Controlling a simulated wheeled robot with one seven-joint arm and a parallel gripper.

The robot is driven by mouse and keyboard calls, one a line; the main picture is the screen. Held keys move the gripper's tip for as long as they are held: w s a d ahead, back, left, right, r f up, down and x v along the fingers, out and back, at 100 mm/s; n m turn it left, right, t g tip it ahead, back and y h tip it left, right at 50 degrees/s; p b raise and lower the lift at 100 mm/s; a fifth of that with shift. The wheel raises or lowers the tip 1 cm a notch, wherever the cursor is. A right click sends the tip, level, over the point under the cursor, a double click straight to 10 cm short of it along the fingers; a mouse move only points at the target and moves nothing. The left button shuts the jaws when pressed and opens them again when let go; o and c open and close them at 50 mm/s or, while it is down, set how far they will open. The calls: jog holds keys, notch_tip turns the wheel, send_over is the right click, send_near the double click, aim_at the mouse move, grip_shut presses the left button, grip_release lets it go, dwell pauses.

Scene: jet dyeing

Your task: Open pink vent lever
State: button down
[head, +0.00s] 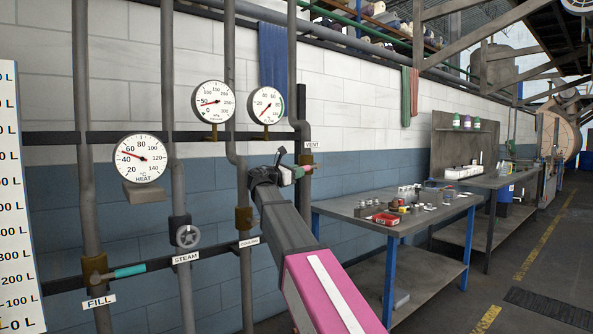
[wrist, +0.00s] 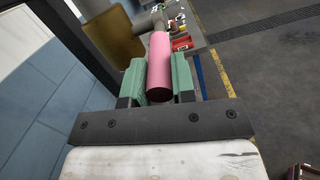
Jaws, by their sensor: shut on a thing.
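The pink vent lever (wrist: 160,62) shows in the wrist view as a pink cylinder between the two green finger pads of my gripper (wrist: 160,80). My gripper is shut on it. In the head view my gripper (head: 292,174) is at the vent pipe, just below the VENT label (head: 312,145).
Gauges (head: 139,158) and pipes line the wall to the left. The steam wheel (head: 187,236) and teal fill lever (head: 130,271) sit lower left. A table (head: 345,209) with small items stands just right of the vent. The floor aisle at far right is open.

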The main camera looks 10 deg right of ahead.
jog(key=shift+w+d+f+t+h, duration=0.1)
jog(key=shift+d+f+t+h, duration=0.1)
jog(key=shift+f+t+h, duration=0.45)
jog(key=shift+w+d+f+t+h, duration=0.1)
jog(key=shift+d+f+t+h, duration=0.15)
jog(key=shift+f+h, duration=0.65)
jog(key=shift+a, duration=0.1)
jog(key=c, duration=0.9)
grip_release()
jog(key=shift+c, duration=0.2)
jog(key=v, duration=1)
jog(key=shift+s+a, duration=0.2)
jog(key=shift+a, duration=0.15)
